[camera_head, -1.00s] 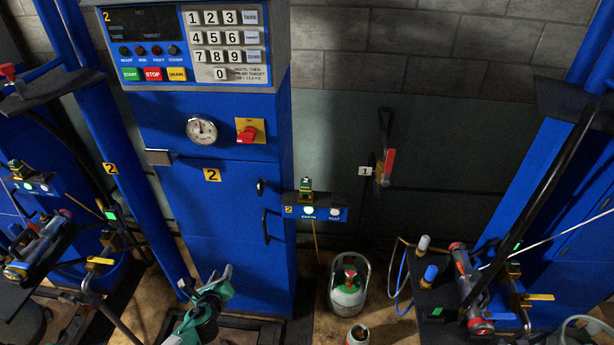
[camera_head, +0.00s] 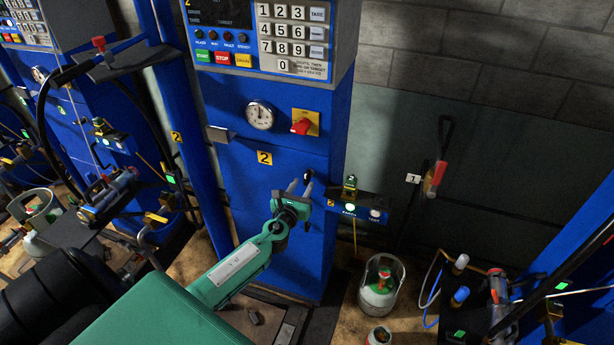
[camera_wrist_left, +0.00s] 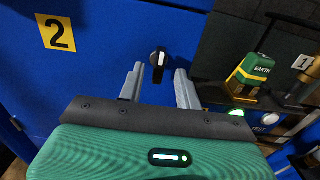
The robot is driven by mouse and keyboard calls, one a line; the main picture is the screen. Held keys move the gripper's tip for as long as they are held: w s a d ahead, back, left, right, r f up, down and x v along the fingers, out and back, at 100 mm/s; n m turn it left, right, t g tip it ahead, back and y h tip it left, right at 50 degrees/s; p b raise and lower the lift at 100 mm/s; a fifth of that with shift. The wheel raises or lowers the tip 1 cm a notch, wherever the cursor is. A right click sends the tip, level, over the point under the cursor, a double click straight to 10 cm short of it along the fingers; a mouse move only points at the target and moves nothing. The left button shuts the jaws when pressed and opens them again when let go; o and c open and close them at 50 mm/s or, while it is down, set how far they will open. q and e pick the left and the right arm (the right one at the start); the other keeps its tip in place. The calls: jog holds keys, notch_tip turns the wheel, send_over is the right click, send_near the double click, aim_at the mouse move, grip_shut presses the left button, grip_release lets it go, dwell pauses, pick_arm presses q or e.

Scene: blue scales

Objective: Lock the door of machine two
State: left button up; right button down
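Machine two is the blue cabinet (camera_head: 235,185) with a yellow "2" label (camera_head: 264,157), which also shows in the left wrist view (camera_wrist_left: 56,33). Its door looks closed. A black knob (camera_wrist_left: 158,59) with a white mark, near upright in the picture, sits on the door front. In the head view the knob (camera_head: 308,176) is partly hidden by my gripper. My left gripper (camera_head: 299,187) is at the door's right edge. In the left wrist view my left gripper (camera_wrist_left: 159,73) is open, its two grey fingers on either side of the knob; contact cannot be told. My right gripper is not in view.
Right of the door is a bracket (camera_head: 360,208) with a green EARTH clamp (camera_wrist_left: 255,68) and lit button. A red switch (camera_head: 302,126) and gauge (camera_head: 260,115) sit above. A gas cylinder (camera_head: 380,285) stands on the floor at right. Another machine (camera_head: 85,135) stands at left.

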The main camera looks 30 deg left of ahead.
aim_at(305, 180)
pick_arm(q)
jog(key=shift+x, duration=2.4)
jog(key=shift+c, duration=0.4)
grip_shut()
